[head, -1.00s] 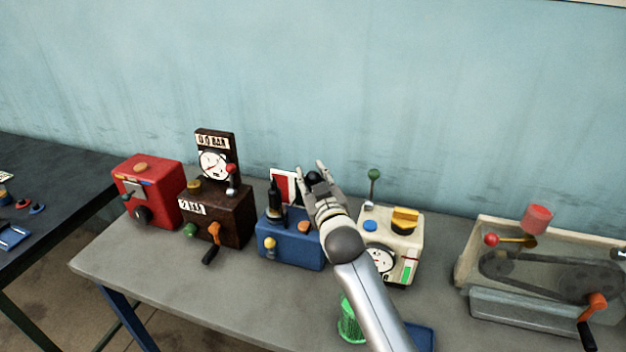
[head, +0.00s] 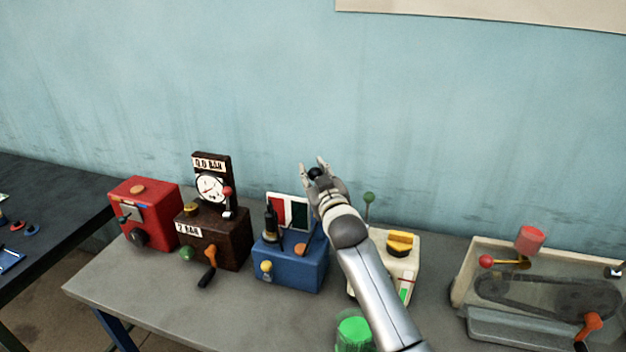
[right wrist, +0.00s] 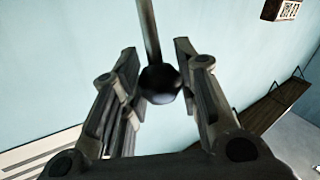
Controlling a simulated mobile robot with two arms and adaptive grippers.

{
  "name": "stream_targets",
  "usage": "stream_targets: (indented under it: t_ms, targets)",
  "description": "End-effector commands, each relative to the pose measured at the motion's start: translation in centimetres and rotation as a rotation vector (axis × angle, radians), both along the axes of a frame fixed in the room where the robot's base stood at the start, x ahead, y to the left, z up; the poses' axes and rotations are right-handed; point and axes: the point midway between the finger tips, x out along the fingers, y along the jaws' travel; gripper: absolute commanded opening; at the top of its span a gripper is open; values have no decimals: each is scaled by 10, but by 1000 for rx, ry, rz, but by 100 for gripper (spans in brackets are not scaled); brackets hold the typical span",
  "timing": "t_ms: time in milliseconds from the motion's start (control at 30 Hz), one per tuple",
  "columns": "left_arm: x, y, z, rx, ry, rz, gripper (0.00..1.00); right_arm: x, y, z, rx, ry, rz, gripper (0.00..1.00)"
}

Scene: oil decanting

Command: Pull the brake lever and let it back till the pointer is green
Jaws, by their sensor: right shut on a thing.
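The blue box (head: 290,268) on the grey table carries an upright panel (head: 289,211) with red, white and dark green fields. I cannot make out a pointer on it. A black upright part (head: 270,222) and an orange knob (head: 300,250) are on its top. My right gripper (head: 316,168) is above and right of the panel in the picture, shut on the black ball knob of the lever. In the right wrist view the black knob (right wrist: 160,83) sits between the fingers at the end of a grey rod (right wrist: 149,30). My arm hides the lever's foot. My left gripper is not in view.
A red box (head: 146,213) and a brown gauge box (head: 226,238) stand left. A cream box (head: 398,262) with a green-knobbed lever (head: 369,198) stands right, partly behind my arm. A belt machine (head: 540,292) is farther right. A green cup (head: 353,333) is in front.

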Motion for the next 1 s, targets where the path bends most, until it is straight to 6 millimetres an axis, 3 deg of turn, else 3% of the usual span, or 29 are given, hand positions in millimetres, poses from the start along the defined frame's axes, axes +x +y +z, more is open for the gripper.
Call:
stream_targets:
  t_ms: [33,633,667,700,833,1000]
  targets:
    - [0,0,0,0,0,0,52,2,-1,9,0,-16,0,0]
    - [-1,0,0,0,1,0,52,5,-3,9,0,-15,-1,0]
    - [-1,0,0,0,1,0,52,5,-3,9,0,-15,-1,33]
    - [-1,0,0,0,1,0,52,5,-3,9,0,-15,-1,38]
    - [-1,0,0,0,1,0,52,5,-3,7,-1,-10,-1,52]
    - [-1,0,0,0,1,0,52,5,-2,5,-1,-6,-1,52]
